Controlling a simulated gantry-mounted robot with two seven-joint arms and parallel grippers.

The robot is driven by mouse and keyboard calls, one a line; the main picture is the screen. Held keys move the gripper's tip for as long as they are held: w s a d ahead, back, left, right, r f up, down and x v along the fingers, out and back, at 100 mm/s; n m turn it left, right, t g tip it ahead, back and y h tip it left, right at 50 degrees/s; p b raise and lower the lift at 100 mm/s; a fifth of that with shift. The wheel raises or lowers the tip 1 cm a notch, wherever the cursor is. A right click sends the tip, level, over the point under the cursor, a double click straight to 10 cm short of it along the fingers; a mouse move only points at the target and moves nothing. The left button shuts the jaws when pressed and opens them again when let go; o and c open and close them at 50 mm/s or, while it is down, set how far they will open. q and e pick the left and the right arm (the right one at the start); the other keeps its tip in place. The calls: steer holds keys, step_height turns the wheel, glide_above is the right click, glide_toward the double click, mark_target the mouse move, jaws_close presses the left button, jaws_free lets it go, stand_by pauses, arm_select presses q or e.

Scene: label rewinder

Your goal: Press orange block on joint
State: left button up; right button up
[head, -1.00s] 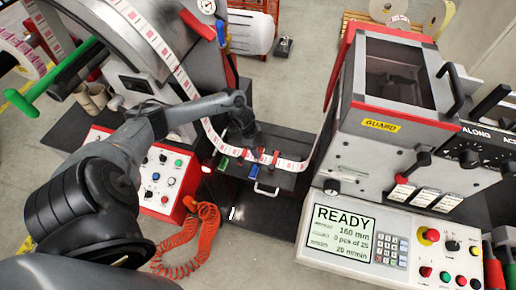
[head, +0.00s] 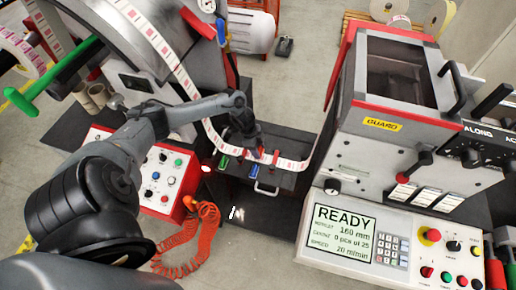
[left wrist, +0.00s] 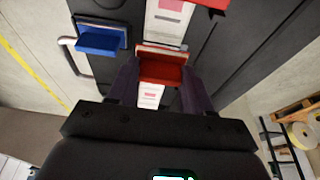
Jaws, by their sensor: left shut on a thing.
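The orange block, which looks red-orange (left wrist: 160,69), sits between the fingers of my left gripper (left wrist: 160,85) in the left wrist view. The gripper is shut on it. The block is over the white label strip (left wrist: 170,20), which runs on both sides of it. I cannot tell whether it touches the strip, and the joint is not discernible. In the head view my left gripper (head: 257,153) is low over the dark splice table (head: 285,182), where the strip (head: 294,166) crosses. My right gripper is not in view.
Another red part (left wrist: 205,4) is beside the strip. A silver handle (head: 266,190) juts from the table's front. The guarded machine (head: 385,125) stands to the right.

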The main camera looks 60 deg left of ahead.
arm_select(q)
steer(key=shift+f, duration=0.3)
steer(key=shift+f+b, duration=0.35)
steer(key=shift+f, duration=0.2)
steer(key=shift+f, duration=0.2)
stand_by(0.8)
steer(key=shift+f+b, duration=0.4)
stand_by(0.7)
steer(key=shift+s+f, duration=0.1)
steer(key=shift+f, duration=0.05)
stand_by(1.0)
